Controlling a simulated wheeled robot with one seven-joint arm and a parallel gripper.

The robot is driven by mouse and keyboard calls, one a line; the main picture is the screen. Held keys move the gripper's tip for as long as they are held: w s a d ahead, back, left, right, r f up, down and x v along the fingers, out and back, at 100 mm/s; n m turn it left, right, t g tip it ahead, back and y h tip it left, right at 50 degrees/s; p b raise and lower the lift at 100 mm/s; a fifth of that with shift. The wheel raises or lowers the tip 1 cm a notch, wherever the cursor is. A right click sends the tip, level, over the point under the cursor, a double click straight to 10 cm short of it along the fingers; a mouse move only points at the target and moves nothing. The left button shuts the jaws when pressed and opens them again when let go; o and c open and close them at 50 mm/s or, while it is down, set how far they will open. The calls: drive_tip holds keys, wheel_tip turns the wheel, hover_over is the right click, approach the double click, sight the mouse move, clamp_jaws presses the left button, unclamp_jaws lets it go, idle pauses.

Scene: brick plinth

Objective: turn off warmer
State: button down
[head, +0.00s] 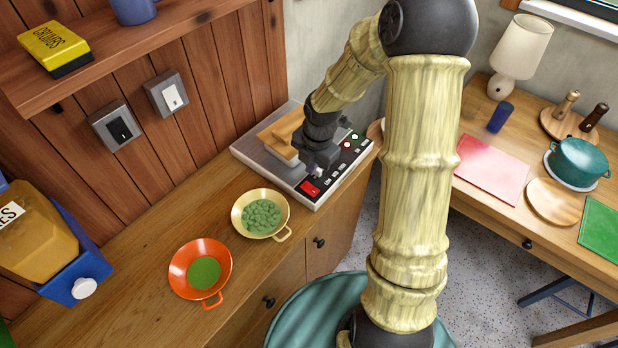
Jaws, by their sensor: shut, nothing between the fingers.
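The warmer (263,158) is a flat metal-topped unit on the wooden counter, with a black control panel along its front edge. A red switch (310,188) sits at the near end of the panel. Small white lettering and small round lights, red and green, lie farther along it. My gripper (316,172) is shut and empty, low over the panel just behind the red switch. I cannot tell whether it touches the panel or the switch. My gripper and wrist hide part of the panel and of the warmer's top. A light wooden item (280,134) is on the warmer, partly hidden.
A yellow pan (244,229) of green pieces and an orange pan (178,276) stand left of the warmer. Two wall switches (166,95) (116,131) are on the plank wall. A blue-and-yellow dispenser (90,265) stands left. A table (470,205) is at right.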

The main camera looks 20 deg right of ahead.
sight(308, 184)
drive_tip(key=f, duration=0.6)
drive_tip(key=shift+w+a, duration=0.25)
drive_tip(key=shift+w, duration=0.1)
drive_tip(key=shift+w+d+f+p, duration=0.1)
drive_tip(key=shift+p, duration=0.25)
drive_tip(key=shift+a, duration=0.2)
drive_tip(key=shift+d, duration=0.1)
drive_tip(key=shift+s+d, duration=0.45)
drive_tip(key=shift+s, duration=0.3)
drive_tip(key=shift+r+p, duration=0.2)
drive_tip(key=shift+p, duration=0.1)
